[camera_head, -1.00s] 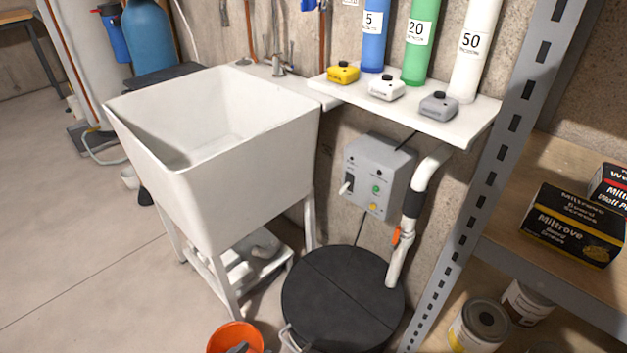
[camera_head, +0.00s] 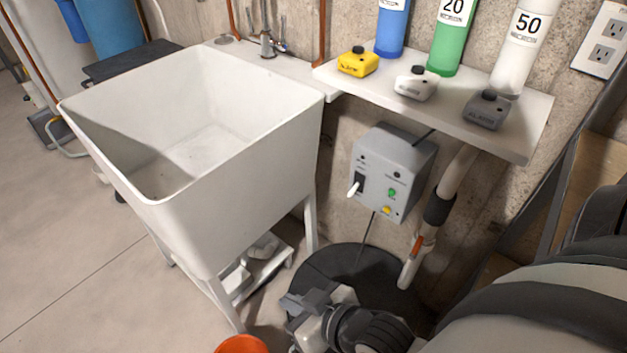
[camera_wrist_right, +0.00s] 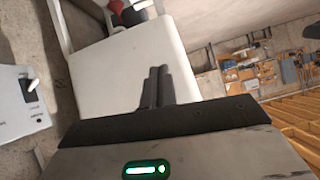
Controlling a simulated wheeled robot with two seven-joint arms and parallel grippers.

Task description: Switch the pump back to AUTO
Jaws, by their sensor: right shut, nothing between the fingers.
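The grey pump control box (camera_head: 391,172) is fixed to the wall under the small shelf. A white toggle lever (camera_head: 354,187) sticks out of a black switch plate on its left front side. A green button and a yellow one sit to its right. The labels are too small to read. My right gripper (camera_head: 292,303) is low in front of the box, over the black pit lid (camera_head: 318,262), apart from the lever. The right wrist view shows its fingers (camera_wrist_right: 156,86) shut and empty. There the box (camera_wrist_right: 18,104) and its lever (camera_wrist_right: 33,85) stand at the left edge. My left gripper is out of view.
A white utility sink (camera_head: 240,165) stands left of the box. A white pipe (camera_head: 411,265) runs down beside the box. An orange bucket (camera_head: 242,344) stands on the floor.

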